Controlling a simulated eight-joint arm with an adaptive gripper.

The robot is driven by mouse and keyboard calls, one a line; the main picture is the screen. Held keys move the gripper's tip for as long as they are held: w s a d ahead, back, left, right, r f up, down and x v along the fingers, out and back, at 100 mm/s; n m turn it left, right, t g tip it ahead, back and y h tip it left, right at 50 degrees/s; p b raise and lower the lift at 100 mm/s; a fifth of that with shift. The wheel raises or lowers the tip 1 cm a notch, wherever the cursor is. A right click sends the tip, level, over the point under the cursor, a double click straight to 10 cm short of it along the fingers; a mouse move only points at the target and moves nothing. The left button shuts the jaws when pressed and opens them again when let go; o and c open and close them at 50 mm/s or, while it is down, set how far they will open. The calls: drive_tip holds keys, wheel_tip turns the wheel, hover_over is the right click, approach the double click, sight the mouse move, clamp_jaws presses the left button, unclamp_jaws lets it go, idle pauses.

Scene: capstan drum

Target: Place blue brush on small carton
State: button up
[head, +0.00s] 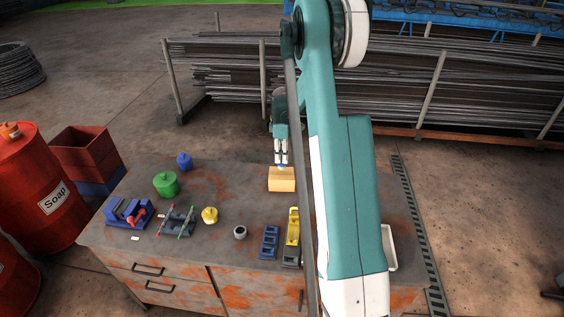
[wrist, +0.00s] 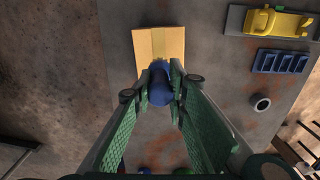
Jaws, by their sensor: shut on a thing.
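The small carton (head: 282,184) is a tan box near the back middle of the workbench. It also shows in the wrist view (wrist: 145,44), just beyond my fingertips. My gripper (head: 281,163) points down over the carton. In the wrist view my gripper (wrist: 160,78) is shut on the blue brush (wrist: 160,90), a dark blue rounded piece between the two green fingers. The brush overlaps the carton's near edge in that view. In the head view the brush is mostly hidden by the fingers. I cannot tell whether it touches the carton.
On the bench are a blue pot (head: 184,161), a green pot (head: 166,184), a yellow pot (head: 210,216), a grey ring (head: 240,232), a blue slotted block (head: 269,243) and a yellow tool (head: 292,227). Two racks stand at left. My arm covers the bench's right part.

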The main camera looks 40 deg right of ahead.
drive_tip(key=shift+f, duration=1.6)
drive_tip(key=shift+f, duration=0.15)
drive_tip(key=o, duration=0.9)
wheel_tip(320, 180, up, 12)
drive_tip(key=shift+r+b, duration=0.15)
drive_tip(key=shift+b, duration=0.15)
